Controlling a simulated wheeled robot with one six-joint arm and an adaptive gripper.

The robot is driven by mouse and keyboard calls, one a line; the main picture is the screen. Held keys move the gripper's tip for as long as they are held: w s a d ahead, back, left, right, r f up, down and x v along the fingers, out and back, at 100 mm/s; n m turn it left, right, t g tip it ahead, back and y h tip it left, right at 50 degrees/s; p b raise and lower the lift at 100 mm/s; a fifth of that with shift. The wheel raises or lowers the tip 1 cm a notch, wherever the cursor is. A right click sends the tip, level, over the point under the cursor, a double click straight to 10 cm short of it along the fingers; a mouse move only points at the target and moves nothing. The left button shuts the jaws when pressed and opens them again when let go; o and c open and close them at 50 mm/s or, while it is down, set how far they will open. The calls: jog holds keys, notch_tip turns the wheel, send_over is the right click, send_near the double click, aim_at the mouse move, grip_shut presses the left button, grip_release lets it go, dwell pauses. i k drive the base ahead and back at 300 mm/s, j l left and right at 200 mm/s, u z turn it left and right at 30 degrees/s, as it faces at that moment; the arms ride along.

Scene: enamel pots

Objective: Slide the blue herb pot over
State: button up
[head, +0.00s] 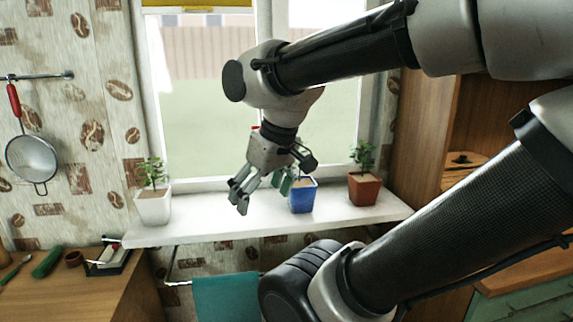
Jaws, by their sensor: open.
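The blue herb pot (302,197) stands upright on the white windowsill (205,218), right of the sill's middle. Its plant is mostly hidden behind my gripper and wrist. My gripper (240,198) is open and empty, its fingers pointing down and to the left. It hangs above the sill, to the left of the blue pot in the picture. I cannot tell whether any part of it touches the pot.
A white pot (153,207) with a plant stands at the sill's left end. A brown-red pot (364,187) stands right of the blue one. The sill between the white and blue pots looks clear. A teal cloth (226,298) hangs below, and the window is behind.

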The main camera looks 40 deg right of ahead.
aim_at(302, 198)
jog(key=l+z, duration=0.2)
jog(key=z, duration=0.15)
jog(key=l+z, duration=0.15)
jog(key=z, duration=0.25)
jog(key=i+l+z, duration=0.15)
jog(key=z, duration=0.2)
